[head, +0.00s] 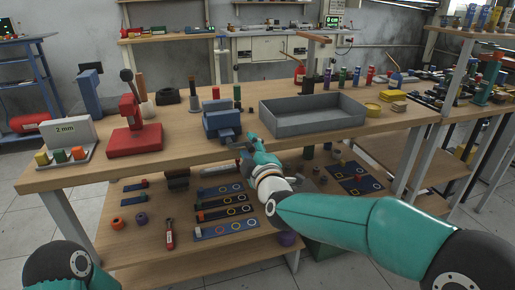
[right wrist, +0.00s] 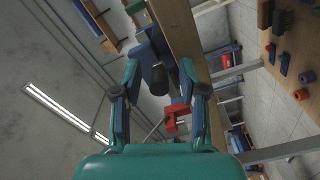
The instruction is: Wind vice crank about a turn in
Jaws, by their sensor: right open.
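The blue vice (head: 222,119) stands at the front edge of the wooden workbench, left of the grey tray. Its crank is mostly hidden by my right gripper in the head view. In the right wrist view the blue vice (right wrist: 146,48) lies ahead, and a dark round knob (right wrist: 158,82), seemingly the crank's handle, shows between my fingers. My right gripper (head: 247,143) is at the front of the vice, open, with one finger on either side of the knob in the right wrist view (right wrist: 159,70). I cannot tell whether either finger touches it. My left gripper is out of view.
A red press (head: 132,136) stands left of the vice, and a grey tray (head: 312,124) stands to its right. The bench's front edge (head: 120,172) runs just below the vice. A lower shelf (head: 130,255) holds several strips and small parts. Bottles line the back right.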

